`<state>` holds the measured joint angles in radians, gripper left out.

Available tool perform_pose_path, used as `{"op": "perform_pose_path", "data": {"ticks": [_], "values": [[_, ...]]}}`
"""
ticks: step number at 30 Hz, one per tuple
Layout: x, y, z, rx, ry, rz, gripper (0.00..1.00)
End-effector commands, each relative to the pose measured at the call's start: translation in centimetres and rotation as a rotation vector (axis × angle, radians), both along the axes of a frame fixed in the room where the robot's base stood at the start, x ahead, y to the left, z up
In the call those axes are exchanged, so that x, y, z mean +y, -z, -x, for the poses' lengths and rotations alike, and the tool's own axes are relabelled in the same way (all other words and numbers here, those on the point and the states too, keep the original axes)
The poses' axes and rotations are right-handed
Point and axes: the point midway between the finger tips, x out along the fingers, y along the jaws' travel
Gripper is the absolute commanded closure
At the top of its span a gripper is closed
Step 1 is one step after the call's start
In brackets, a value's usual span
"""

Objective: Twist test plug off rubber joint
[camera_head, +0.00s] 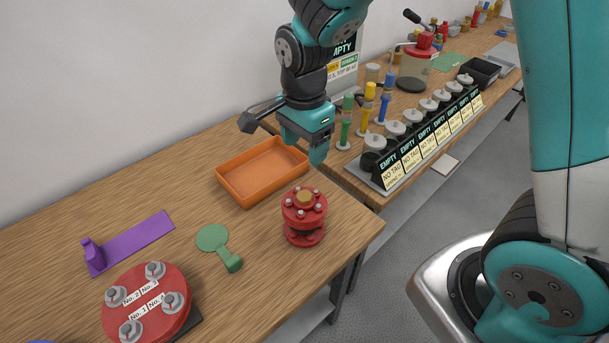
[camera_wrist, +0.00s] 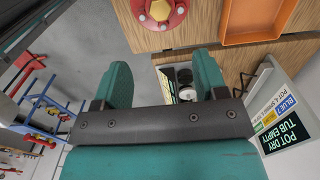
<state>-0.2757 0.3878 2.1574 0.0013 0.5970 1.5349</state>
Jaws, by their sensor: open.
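A red flanged rubber joint (camera_head: 304,228) stands upright near the right corner of the wooden table. A brass-coloured test plug (camera_head: 305,198) sits in the middle of its top flange, ringed by several bolts. In the wrist view the red flange (camera_wrist: 178,16) is at the top edge, partly cut off, with the plug (camera_wrist: 160,10) at its centre. My gripper (camera_head: 300,150) is above the orange tray, behind and higher than the joint. In the wrist view my gripper (camera_wrist: 163,85) has its two teal fingers spread with nothing between them.
The orange tray (camera_head: 229,188) looks empty and lies behind the joint. A green paddle-shaped tool (camera_head: 213,238), a purple bracket (camera_head: 137,242) and a red round plate with labels (camera_head: 150,312) lie to the left. A row of lidded pots (camera_head: 396,129) stands on the other bench.

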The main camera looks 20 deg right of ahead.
Motion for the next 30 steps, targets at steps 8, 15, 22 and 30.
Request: {"op": "perform_pose_path", "data": {"ticks": [8, 15, 22, 30], "values": [[0.0, 5.8, 0.2, 0.007, -0.002, 0.001, 0.34], [0.0, 10.6, 0.1, 0.005, -0.003, 0.001, 0.34], [0.1, 13.5, 0.0, 0.002, -0.004, 0.0, 0.34], [0.1, 14.3, 0.0, -0.001, -0.004, -0.001, 0.34]]}}
